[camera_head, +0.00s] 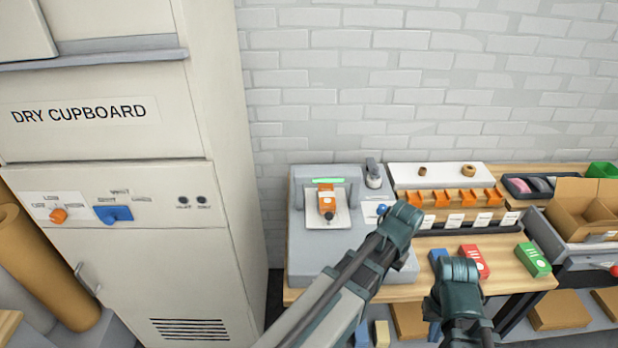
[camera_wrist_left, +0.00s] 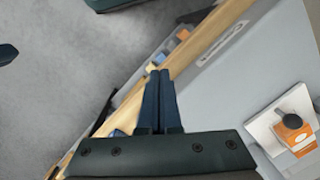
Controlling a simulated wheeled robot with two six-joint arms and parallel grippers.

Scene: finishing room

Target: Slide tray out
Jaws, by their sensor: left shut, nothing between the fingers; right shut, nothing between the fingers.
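A white plate (camera_head: 312,221) with an orange-and-grey piece (camera_head: 327,204) on it lies in a grey bench machine (camera_head: 310,258). I cannot tell for sure which part is the tray. The plate and orange piece also show at lower right in the left wrist view (camera_wrist_left: 298,133). My left arm reaches across the machine's right side in the head view; its fingertips are hidden there. In the left wrist view my left gripper (camera_wrist_left: 160,75) is shut and empty, over the bench edge beside the grey machine. My right gripper (camera_head: 460,270) is shut and empty over the bench front.
The dry cupboard (camera_head: 120,190) stands at the left. Right of the machine are a rack of orange holders (camera_head: 450,196), a red box (camera_head: 475,262) and a green box (camera_head: 533,260). A dark tray (camera_head: 514,187) and an open carton (camera_head: 580,215) stand farther right.

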